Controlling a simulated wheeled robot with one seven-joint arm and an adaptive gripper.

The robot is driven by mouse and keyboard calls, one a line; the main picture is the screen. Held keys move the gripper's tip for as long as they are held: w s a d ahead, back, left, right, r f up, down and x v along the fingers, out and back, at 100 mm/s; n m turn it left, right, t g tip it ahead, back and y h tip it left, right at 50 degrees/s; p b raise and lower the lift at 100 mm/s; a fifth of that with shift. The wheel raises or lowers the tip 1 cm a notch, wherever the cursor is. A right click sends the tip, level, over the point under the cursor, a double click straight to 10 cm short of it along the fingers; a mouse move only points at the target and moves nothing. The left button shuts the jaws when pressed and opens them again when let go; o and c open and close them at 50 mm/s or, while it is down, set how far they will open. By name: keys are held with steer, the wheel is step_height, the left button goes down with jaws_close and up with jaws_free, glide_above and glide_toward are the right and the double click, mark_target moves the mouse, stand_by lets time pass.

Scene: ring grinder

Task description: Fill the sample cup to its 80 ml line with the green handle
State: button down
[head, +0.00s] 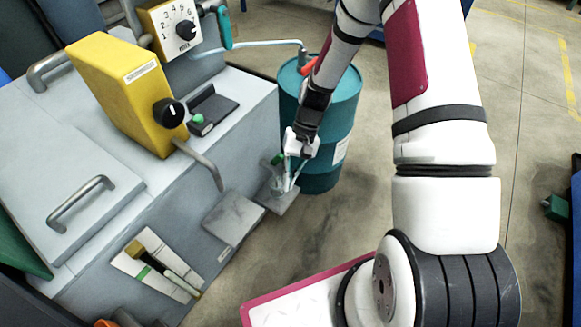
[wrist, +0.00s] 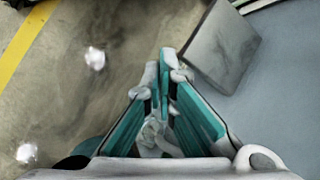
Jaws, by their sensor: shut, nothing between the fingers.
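My gripper (head: 290,182) hangs over the small grey shelf on the machine's right side, fingers pointing down. In the wrist view my gripper (wrist: 164,62) has its teal-sided fingers together at the tips, with nothing seen held. A pale, see-through shape that looks like the sample cup (head: 277,184) stands on the shelf, just left of the fingers. Its 80 ml line and level are too small to read. A small green piece (head: 277,158) shows above it, beside the fingers. A larger blue-green handle (head: 224,29) is at the top by the numbered dial.
The grey machine (head: 130,215) fills the left, with a yellow box (head: 120,85) and bent spout (head: 203,165). A grey plate (head: 234,218) juts out left of the shelf. A teal drum (head: 343,105) stands close behind my gripper. The floor at the right is mostly open.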

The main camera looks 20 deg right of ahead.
mark_target(277, 160)
steer(key=w+d+f+m+t+b, duration=0.15)
steer(key=d+m+t, duration=0.35)
steer(key=m, duration=0.8)
steer(key=w+d+f+m+t+b, duration=0.1)
steer(key=d+f+m+t+b, duration=0.15)
steer(key=d+m+t, duration=0.65)
steer(key=w+a+f+m+g+b, duration=0.3)
steer(key=w+a+f+b, duration=0.1)
steer(key=w+a, duration=0.4)
steer(key=shift+a+f+b, duration=0.3)
steer(key=shift+a+f, duration=0.4)
steer(key=shift+a, duration=0.05)
steer(key=shift+w+r, duration=0.1)
steer(key=shift+r+g+p, duration=0.15)
steer(key=shift+g+p, duration=0.15)
steer(key=shift+p, duration=0.2)
